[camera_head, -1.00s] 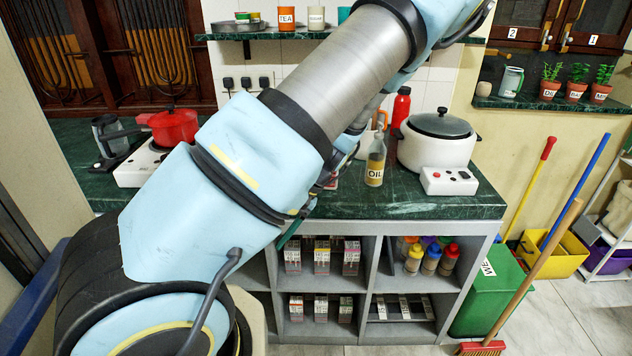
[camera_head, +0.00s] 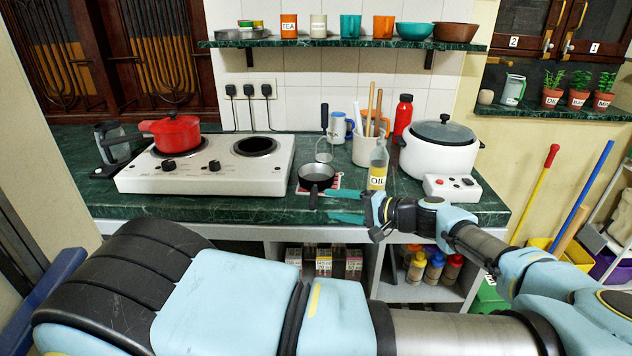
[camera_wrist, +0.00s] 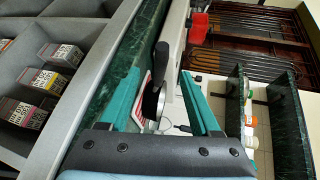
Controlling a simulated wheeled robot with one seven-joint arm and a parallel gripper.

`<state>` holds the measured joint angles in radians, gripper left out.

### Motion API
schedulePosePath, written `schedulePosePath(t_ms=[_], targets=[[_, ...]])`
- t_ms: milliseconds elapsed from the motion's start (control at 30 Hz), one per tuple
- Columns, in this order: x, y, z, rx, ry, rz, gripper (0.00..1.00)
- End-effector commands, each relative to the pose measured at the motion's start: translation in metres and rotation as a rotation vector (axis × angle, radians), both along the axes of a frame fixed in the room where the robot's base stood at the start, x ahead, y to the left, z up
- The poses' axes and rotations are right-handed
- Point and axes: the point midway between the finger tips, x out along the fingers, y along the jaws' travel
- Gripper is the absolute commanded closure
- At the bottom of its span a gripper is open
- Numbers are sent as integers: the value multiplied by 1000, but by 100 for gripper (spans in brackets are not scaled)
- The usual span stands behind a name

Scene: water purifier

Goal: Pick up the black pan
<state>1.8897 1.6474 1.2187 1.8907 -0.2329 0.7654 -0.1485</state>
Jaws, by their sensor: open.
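The black pan (camera_head: 316,174) sits on a red-and-white mat on the green counter, right of the white hob. Its dark handle points toward the counter's front edge. My gripper (camera_head: 336,203) is open at the front edge of the counter, with its teal fingers pointing left toward the pan's handle. In the wrist view, the pan's handle (camera_wrist: 162,60) stands between and beyond the two open fingers of my gripper (camera_wrist: 160,92). I cannot tell whether either finger touches the handle.
The oil bottle (camera_head: 378,165) stands just right of the pan, behind my gripper. The white hob (camera_head: 222,178) with a red pot (camera_head: 176,134) is to the left. A white cooker (camera_head: 438,148) stands to the right. Shelves with boxes (camera_head: 323,262) are below the counter.

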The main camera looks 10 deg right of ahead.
Motion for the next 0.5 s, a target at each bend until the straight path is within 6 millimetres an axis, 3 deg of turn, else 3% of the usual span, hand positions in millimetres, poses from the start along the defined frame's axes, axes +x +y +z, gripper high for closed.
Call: schedulePosePath(t_ms=[500], targets=[[32,45,-8,2,1,3,36]])
